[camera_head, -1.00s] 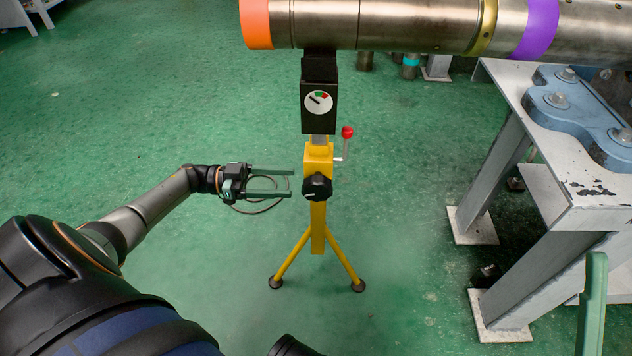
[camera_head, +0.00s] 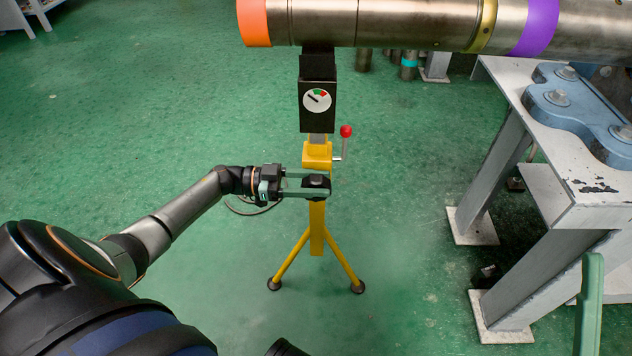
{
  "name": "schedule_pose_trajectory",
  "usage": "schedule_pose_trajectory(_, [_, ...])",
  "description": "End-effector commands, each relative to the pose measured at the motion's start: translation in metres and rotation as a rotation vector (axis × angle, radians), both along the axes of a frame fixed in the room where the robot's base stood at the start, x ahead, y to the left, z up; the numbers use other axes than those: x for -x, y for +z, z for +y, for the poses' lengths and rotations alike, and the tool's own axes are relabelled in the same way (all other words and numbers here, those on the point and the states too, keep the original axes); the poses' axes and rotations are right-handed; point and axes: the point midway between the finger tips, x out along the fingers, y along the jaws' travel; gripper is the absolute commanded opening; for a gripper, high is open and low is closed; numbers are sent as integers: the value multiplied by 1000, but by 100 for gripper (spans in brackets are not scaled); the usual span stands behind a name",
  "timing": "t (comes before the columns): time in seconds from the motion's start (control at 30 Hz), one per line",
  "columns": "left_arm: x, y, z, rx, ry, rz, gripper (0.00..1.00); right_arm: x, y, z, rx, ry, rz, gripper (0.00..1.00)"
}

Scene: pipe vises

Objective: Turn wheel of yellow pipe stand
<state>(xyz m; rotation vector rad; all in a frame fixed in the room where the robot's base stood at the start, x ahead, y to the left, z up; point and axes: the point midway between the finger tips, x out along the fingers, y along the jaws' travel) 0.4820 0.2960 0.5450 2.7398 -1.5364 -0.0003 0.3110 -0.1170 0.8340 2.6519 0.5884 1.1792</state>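The yellow pipe stand (camera_head: 317,222) stands upright on its tripod legs in the middle of the head view. Its black wheel (camera_head: 317,181) is on the front of the yellow post, partly covered by my gripper. My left gripper (camera_head: 312,185) comes in from the left with its green fingers on either side of the wheel. I cannot tell whether they are clamped on it. A green finger-like part, apparently of my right gripper (camera_head: 592,305), shows at the lower right edge. The rest of it is out of view.
A black box with a round gauge (camera_head: 317,99) tops the stand, beneath a large metal pipe (camera_head: 410,22). A red-knobbed lever (camera_head: 346,131) sticks out to the right. A grey steel table (camera_head: 560,190) with a blue vise part (camera_head: 575,112) stands at right. Green floor at left is clear.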

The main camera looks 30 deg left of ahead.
Motion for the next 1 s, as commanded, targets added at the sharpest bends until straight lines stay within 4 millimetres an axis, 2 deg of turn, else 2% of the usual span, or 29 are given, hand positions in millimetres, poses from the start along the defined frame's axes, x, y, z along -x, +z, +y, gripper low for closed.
schedule_pose_trajectory(0.07, [0, 0, 0, 0, 0, 0, 42, 0, 0, 0, -1, 1, 0, 44])
schedule_pose_trajectory(0.43, [0, 0, 0, 0, -1, 0, 0, 0, 0, 0, -1, 1, 0, 44])
schedule_pose_trajectory(0.77, [0, 1, 0, -5, -1, 5, 0, 0, 3, 0, -2, 1, 1, 44])
schedule_pose_trajectory(0.87, [0, 4, -1, -21, -2, 15, 0, 0, 10, -1, -5, 3, 0, 44])
schedule_pose_trajectory(1.0, [-1, 7, -2, -68, -2, 44, 0, 1, 30, -2, -16, 6, -3, 44])
